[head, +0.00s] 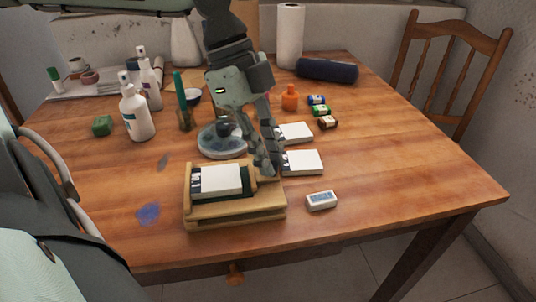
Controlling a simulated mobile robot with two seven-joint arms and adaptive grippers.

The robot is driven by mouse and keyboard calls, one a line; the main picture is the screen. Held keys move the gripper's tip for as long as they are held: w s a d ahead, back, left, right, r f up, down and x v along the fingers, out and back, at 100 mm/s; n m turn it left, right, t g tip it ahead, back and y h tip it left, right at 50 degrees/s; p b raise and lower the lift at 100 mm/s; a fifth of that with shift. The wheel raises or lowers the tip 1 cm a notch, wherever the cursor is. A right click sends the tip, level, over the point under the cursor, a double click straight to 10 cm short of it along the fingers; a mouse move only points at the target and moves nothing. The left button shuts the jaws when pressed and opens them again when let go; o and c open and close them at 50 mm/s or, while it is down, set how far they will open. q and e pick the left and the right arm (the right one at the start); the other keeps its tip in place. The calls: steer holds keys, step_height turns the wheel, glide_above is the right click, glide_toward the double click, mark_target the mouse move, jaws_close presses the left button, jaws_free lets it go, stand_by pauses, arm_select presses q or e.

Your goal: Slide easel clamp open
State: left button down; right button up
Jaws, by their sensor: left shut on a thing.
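A small wooden table easel (230,213) lies low near the front edge of the table. A white block or canvas with a dark printed left end (218,180) rests on its dark bed. My left gripper (266,172) reaches down from above to the easel's right side, just right of the white piece. Its fingers are shut on the easel clamp, which is mostly hidden behind them. How far the clamp stands open cannot be told. My right gripper is not in view.
Two white blocks (303,162) lie right of the gripper, with a small white device (321,200) nearer the front. A round glass dish (221,141) sits behind the easel. White bottles (136,113) stand at left.

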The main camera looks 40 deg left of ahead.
arm_select(q)
steer(key=c, duration=1.5)
jaws_free()
steer(key=shift+w+d, duration=0.2)
steer(key=shift+w, duration=0.05)
steer(key=shift+o, duration=0.2)
steer(key=v, duration=1.2)
steer(key=shift+a, duration=0.1)
